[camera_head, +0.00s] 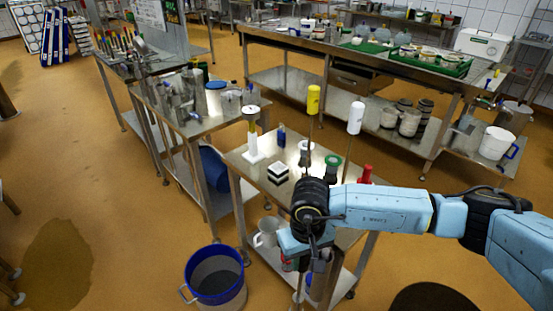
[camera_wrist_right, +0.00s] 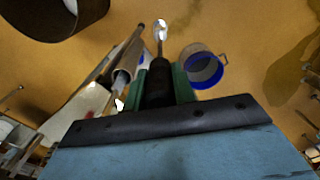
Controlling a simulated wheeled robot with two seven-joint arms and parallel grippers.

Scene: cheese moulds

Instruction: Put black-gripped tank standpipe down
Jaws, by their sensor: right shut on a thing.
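My right gripper (camera_wrist_right: 160,88) is shut on the black grip of the tank standpipe (camera_wrist_right: 158,84). In the right wrist view its green fingers lie on both sides of the grip, and a thin metal shaft runs from it to a shiny end. In the head view my right gripper (camera_head: 302,262) points down at the front edge of the near steel table (camera_head: 246,172). The standpipe is mostly hidden there behind my wrist. My left gripper is not in view.
Yellow-gripped (camera_head: 313,100) and white-gripped (camera_head: 355,118) rods stand upright at the near table. A black-and-white block (camera_head: 278,173), a green-topped item (camera_head: 332,162) and a red item (camera_head: 366,174) are also there. A blue-rimmed bucket (camera_head: 216,290) stands on the floor left of the gripper.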

